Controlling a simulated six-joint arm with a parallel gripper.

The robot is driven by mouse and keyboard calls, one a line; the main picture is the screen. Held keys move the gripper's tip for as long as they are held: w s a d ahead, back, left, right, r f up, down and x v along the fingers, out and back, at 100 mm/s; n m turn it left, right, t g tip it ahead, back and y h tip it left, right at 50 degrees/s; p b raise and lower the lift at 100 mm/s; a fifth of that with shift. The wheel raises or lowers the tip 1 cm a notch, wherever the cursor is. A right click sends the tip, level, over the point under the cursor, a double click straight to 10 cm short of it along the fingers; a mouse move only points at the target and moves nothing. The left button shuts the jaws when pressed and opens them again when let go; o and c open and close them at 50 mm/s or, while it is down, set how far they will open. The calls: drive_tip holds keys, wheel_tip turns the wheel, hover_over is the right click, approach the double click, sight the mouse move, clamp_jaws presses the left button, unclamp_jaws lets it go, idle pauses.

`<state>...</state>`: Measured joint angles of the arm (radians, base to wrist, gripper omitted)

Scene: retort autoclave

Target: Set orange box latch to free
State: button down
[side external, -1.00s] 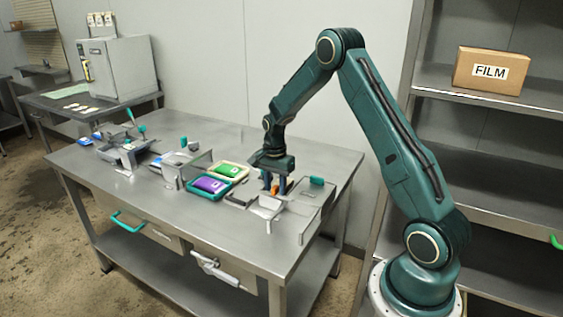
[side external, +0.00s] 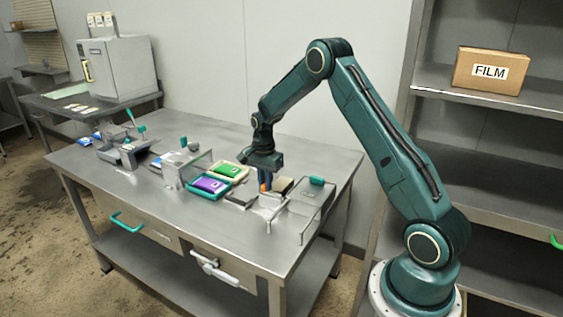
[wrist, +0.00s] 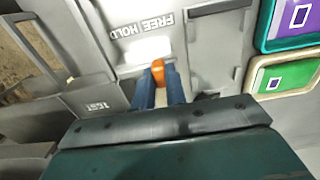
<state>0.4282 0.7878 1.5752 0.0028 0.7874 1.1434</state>
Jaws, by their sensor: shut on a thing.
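The orange latch (wrist: 158,70) is a small orange piece between the tips of my gripper (wrist: 160,85) in the wrist view. The two blue fingers are shut on it. In the side view my gripper (side external: 265,181) points down at the right part of the bench, with a bit of the latch (side external: 263,187) showing at the fingertips. The printed FREE | HOLD label (wrist: 141,25) appears upside down on grey metal beyond the latch, with FREE on the right in the picture. The fingers hide part of the latch's seat, so its exact setting cannot be told.
A green pouch (side external: 228,170) and a purple pouch (side external: 210,185) lie in trays left of my gripper. Other fixtures stand on the bench's left.

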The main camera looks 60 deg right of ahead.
sight(264, 183)
drive_tip(key=shift+w, duration=0.25)
drive_tip(key=c, duration=1.4)
unclamp_jaws()
drive_tip(key=shift+c, duration=0.2)
drive_tip(key=shift+r, duration=0.15)
wheel_tip(264, 183, up, 14)
drive_tip(key=shift+f, duration=0.2)
drive_tip(key=shift+s+a+r, duration=0.1)
